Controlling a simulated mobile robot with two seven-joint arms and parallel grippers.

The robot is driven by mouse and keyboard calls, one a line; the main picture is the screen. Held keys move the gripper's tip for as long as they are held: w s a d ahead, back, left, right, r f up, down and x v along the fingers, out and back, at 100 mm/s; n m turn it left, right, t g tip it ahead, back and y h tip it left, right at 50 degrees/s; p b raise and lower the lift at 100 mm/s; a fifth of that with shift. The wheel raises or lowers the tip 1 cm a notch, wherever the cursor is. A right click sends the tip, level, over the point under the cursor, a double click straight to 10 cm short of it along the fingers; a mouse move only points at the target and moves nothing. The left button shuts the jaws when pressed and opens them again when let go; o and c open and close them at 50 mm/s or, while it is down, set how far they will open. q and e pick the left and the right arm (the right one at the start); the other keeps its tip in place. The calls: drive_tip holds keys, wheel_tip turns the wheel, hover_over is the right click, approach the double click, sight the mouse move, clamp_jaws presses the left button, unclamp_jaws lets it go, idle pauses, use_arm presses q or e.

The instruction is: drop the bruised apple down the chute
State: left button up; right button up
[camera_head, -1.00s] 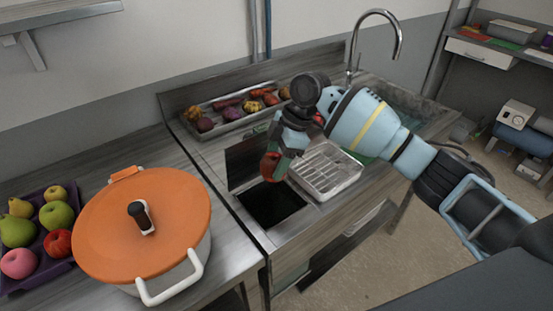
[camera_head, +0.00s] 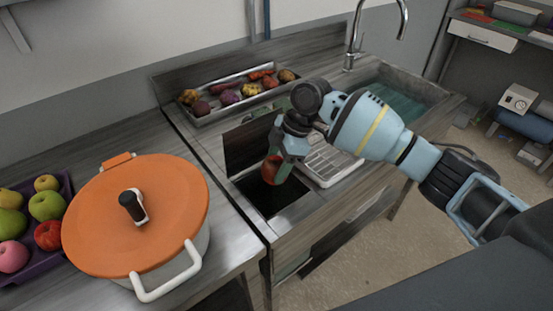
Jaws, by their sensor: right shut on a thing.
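The bruised apple (camera_head: 272,170), red with a darker side, is in my right gripper (camera_head: 279,169), which is shut on it. The gripper points down and holds the apple over the dark square chute opening (camera_head: 268,196) in the steel counter. The apple appears to be at or just above the opening; the exact height is hard to tell. The raised lid (camera_head: 248,148) of the chute stands open behind the opening. My left gripper is not in view.
A wire drying rack (camera_head: 328,164) sits right of the chute. A tray of vegetables (camera_head: 204,113) lies behind. A large pot with an orange lid (camera_head: 165,220) stands on the left counter beside a purple fruit tray (camera_head: 68,186). A sink (camera_head: 395,98) is at the right.

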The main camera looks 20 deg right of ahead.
drive_tip(key=o, duration=1.1)
drive_tip(key=shift+o, duration=0.2)
drive_tip(key=shift+r, duration=0.15)
drive_tip(key=v, duration=0.7)
drive_tip(key=shift+d+r, duration=0.2)
drive_tip(key=shift+r, duration=0.05)
